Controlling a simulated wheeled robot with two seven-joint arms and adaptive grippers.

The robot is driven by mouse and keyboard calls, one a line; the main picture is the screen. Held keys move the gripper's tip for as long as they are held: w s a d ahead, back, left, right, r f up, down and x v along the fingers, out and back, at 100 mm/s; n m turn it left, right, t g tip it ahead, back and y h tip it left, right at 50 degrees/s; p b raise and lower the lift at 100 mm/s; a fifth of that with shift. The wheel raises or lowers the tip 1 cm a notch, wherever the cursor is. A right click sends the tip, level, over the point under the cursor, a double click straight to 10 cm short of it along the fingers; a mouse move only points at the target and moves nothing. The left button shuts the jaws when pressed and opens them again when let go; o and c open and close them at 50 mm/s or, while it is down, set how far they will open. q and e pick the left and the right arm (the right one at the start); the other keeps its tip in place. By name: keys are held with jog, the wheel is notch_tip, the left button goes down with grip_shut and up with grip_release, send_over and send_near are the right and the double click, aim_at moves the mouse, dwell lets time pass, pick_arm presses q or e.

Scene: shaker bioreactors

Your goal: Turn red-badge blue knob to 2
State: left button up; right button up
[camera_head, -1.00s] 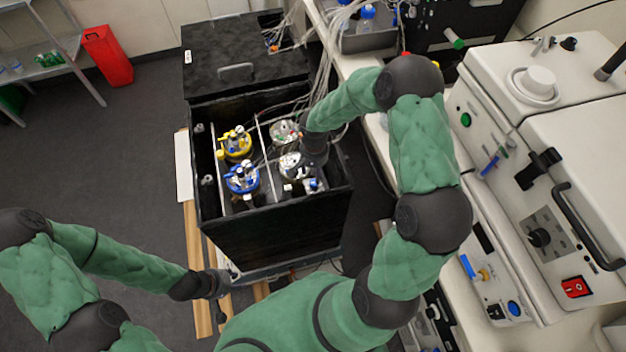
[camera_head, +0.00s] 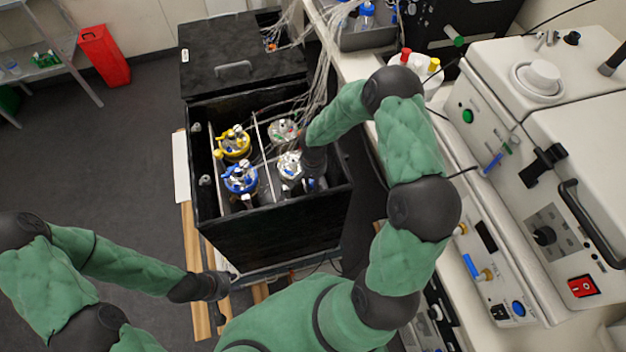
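The open black shaker box (camera_head: 275,228) holds several vessels with fitted lids. The front-left lid has a blue ring (camera_head: 241,178), and the back-left lid has a yellow ring (camera_head: 234,142). My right gripper (camera_head: 315,175) reaches down into the front-right part of the box and covers most of what lies under it; its fingers cannot be made out. My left gripper (camera_head: 218,287) is low beside the box's front-left corner, its fingers too small to read. A round blue knob (camera_head: 518,308) shows on the bench machine at the lower right. I cannot make out a red badge or any numbers.
Pale tubes (camera_head: 312,70) hang into the box from behind. White machines (camera_head: 505,110) fill the bench at the right, with a red switch (camera_head: 583,287). A red bin (camera_head: 105,55) stands at the back left. The floor left of the box is clear.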

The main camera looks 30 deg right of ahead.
grip_shut()
jog(key=n, duration=0.4)
jog(key=shift+b, duration=0.3)
jog(key=n, duration=0.3)
jog(key=shift+s, duration=0.1)
jog(key=n, duration=0.4)
jog(key=n+p, duration=0.2)
jog(key=n, duration=0.4)
jog(key=n+p, duration=0.2)
jog(key=n, duration=0.4)
jog(key=shift+n, duration=0.3)
